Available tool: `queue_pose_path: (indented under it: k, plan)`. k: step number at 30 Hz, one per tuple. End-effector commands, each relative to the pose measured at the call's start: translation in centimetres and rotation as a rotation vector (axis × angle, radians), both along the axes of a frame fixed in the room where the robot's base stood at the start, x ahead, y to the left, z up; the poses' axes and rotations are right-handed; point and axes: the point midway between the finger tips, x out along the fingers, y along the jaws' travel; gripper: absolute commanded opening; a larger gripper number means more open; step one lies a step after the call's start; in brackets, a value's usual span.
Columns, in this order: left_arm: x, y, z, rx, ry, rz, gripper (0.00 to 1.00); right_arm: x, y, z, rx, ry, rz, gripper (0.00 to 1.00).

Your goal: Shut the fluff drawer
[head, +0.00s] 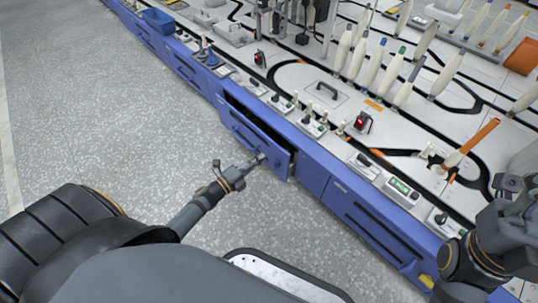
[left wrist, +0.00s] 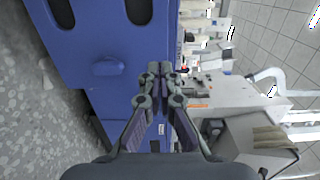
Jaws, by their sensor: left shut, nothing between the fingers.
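The fluff drawer (head: 256,137) is blue and stands pulled out from the blue cabinet front in the head view. A dark gap shows behind its front panel. My left gripper (head: 257,160) is in front of that panel, close to its lower right part; I cannot tell whether it touches. In the left wrist view my left gripper (left wrist: 160,70) is shut with nothing between its fingertips, in front of blue surfaces. My right arm shows at the lower right of the head view, but its fingertips cannot be made out.
Other blue drawer fronts (head: 366,224) run along the cabinet beside the open one. The white worktop (head: 310,75) above carries switches, a small green display (head: 399,187) and several pale bobbins (head: 357,58). The grey speckled floor (head: 110,110) to the left is clear.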

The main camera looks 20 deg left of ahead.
Motion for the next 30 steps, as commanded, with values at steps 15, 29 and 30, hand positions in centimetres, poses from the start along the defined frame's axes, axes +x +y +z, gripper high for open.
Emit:
queue_pose_path:
  k: [15, 29, 30]
  plan:
    - [4.8, -1.9, 0.0, 0.0, 0.001, 0.001, 0.0, 0.1, 0.3, -2.1, -0.013, 0.001, -0.009, 0.47]
    - [7.0, -2.8, 0.1, -0.001, -0.001, 0.002, 0.0, 0.1, 0.2, -1.8, -0.011, 0.0, -0.008, 0.47]
    - [7.2, -2.9, 0.1, -0.001, 0.0, 0.002, 0.0, 0.1, 0.2, -1.8, -0.011, 0.0, -0.008, 0.47]
